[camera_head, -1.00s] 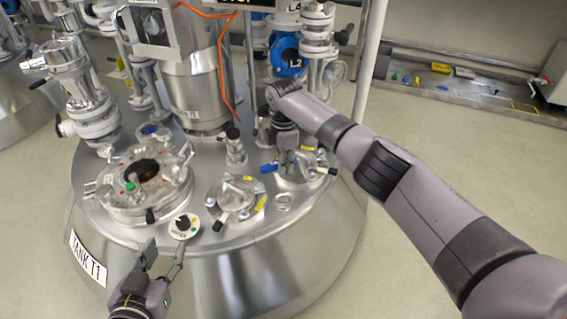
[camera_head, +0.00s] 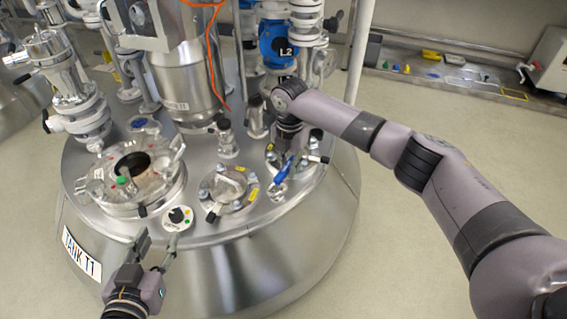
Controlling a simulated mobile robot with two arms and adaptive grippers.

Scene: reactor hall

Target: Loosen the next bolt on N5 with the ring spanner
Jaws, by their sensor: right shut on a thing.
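The ring spanner (camera_head: 283,173) shows as a blue handle slanting down and left from below my right gripper (camera_head: 287,152). My right gripper is shut on it, pointing down over a small flanged nozzle (camera_head: 315,170) at the right of the tank top. The gripper hides much of this flange and the spanner's ring end, so I cannot tell whether the ring sits on a bolt. No N5 label is readable.
A similar clamped flange (camera_head: 229,190) lies left of the spanner. Pipes, a blue L2 valve (camera_head: 277,45) and a motor housing (camera_head: 187,90) stand close behind.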

